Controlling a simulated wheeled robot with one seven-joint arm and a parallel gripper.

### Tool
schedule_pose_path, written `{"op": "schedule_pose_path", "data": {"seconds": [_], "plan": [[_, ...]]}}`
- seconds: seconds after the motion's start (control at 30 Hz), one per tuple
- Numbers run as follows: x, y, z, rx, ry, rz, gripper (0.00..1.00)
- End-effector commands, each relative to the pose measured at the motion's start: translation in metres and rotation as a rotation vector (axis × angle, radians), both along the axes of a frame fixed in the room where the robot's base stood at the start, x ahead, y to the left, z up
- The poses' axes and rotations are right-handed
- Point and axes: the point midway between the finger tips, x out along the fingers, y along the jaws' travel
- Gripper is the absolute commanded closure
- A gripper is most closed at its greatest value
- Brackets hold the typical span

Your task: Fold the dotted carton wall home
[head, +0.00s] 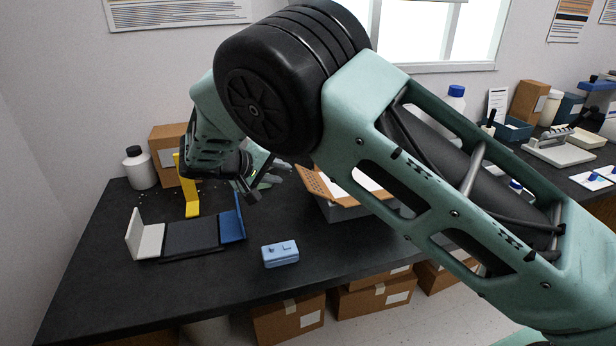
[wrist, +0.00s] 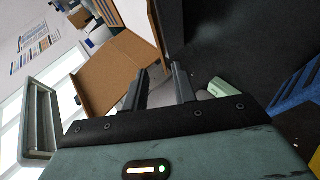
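The carton (head: 340,213) stands near the middle of the bench, partly behind my arm. It has dark sides, orange-brown walls and a pale inside. The dotted carton wall (head: 315,184) leans outward at its left side, tilted up. In the wrist view a plain-looking brown panel (wrist: 108,72) fills the area left of my fingers; I cannot tell for sure that it is the dotted wall. My gripper (head: 258,189) is left of the dotted wall, above the bench. In the wrist view my gripper (wrist: 160,74) has its two fingers apart with nothing between them.
A dark folding piece (head: 191,237) with a white and a blue upright wall lies at the left. A blue case (head: 281,254) is near the front edge. A yellow bracket (head: 192,208), a white bottle (head: 139,168) and a brown box (head: 168,140) stand behind. The front left bench is clear.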

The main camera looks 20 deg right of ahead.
Motion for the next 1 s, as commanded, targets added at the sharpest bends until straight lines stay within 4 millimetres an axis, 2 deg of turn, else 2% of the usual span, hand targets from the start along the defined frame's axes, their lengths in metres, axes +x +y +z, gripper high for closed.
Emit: {"op": "schedule_pose_path", "data": {"seconds": [0.03,0.3,0.5,0.7,1.0], "plan": [[0.004,-0.01,-0.006,-0.003,0.004,-0.004,0.73],[0.025,-0.053,-0.035,-0.002,0.005,-0.003,0.73],[0.039,-0.079,-0.054,0.0,0.003,-0.003,0.73],[0.046,-0.092,-0.064,0.0,0.002,0.0,0.73],[0.047,-0.094,-0.067,0.001,0.002,0.0,0.73]]}}
